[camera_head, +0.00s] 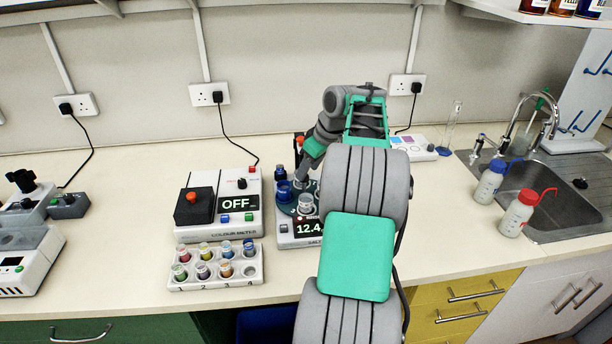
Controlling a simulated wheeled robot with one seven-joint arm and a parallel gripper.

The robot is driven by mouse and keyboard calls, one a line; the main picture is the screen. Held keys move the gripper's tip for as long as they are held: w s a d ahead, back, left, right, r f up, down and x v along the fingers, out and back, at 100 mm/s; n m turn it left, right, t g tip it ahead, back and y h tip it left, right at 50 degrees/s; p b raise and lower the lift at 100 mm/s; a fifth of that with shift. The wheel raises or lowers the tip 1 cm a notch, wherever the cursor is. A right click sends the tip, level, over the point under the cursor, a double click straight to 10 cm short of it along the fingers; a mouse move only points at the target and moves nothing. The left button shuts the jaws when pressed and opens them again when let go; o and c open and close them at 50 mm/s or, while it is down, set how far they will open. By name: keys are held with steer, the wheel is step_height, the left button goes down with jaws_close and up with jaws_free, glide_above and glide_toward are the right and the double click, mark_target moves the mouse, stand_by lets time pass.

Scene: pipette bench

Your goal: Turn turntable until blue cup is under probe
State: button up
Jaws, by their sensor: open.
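The dark teal turntable (289,208) sits on a white meter unit (285,229) with a display reading about 12.4, left of my arm. A blue cup (284,192) stands on the turntable's left side. A clear cup (305,203) stands at its front. A dark blue item (281,174) is behind the blue cup. My gripper (302,179) points down over the back of the turntable, behind and right of the blue cup. It is open; its fingertips are small and unclear. My arm hides the turntable's right side. I cannot make out the probe clearly.
A colour meter (248,217) showing OFF stands to the left, with a white rack (217,270) of several small vials before it. Two wash bottles (489,182) stand by the sink (545,195) at right. The bench front is clear left of the rack.

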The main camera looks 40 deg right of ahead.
mark_target(304, 188)
steer(key=shift+x, duration=1.35)
steer(key=shift+c, duration=0.6)
jaws_close()
steer(key=shift+r, duration=0.1)
